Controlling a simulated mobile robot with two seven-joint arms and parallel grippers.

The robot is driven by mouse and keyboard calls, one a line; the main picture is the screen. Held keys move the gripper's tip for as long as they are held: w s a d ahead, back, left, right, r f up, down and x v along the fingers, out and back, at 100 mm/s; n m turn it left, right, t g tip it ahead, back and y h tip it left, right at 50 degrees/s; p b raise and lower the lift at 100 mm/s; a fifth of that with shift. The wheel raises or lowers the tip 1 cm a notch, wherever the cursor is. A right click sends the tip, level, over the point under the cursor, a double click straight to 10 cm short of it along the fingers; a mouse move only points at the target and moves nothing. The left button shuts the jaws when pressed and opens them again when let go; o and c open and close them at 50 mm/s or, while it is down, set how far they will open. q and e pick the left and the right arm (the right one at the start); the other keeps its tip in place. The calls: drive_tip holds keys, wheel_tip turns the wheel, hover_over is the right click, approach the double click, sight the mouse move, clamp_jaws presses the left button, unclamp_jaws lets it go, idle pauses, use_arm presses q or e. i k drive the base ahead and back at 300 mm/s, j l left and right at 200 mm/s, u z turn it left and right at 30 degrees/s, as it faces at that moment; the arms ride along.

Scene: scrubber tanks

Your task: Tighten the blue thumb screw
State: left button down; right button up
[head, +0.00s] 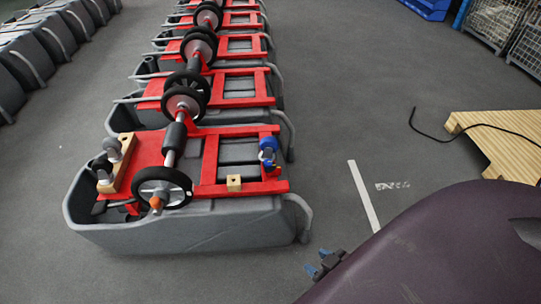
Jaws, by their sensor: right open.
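A blue part (268,146), which looks like the blue thumb screw with its fitting, sits at the right end of the red frame (208,160) on the nearest grey tank (190,232). It is small, and I cannot tell how far it is screwed in. My right gripper (318,262) is at the bottom centre, over the floor, to the right of and nearer than the tank. Its blue-tipped fingers are apart and empty, well clear of the blue part. My left gripper is not in view.
More tanks line up behind. A wooden pallet (500,140) with a black cable is at right. Floor between is clear.

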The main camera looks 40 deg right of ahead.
sight(269, 166)
drive_tip(key=k+l+u, duration=0.1)
drive_tip(key=l, duration=0.35)
drive_tip(key=k+l+u, duration=0.1)
drive_tip(key=l, duration=0.3)
drive_tip(key=k+l+u, duration=0.15)
drive_tip(key=l, duration=0.25)
drive_tip(key=k+l+u, duration=0.1)
drive_tip(key=l, duration=0.3)
drive_tip(key=l+u, duration=0.1)
drive_tip(key=l, duration=0.25)
drive_tip(key=k+l+u, duration=0.1)
drive_tip(key=l, duration=0.25)
drive_tip(key=i, duration=0.2)
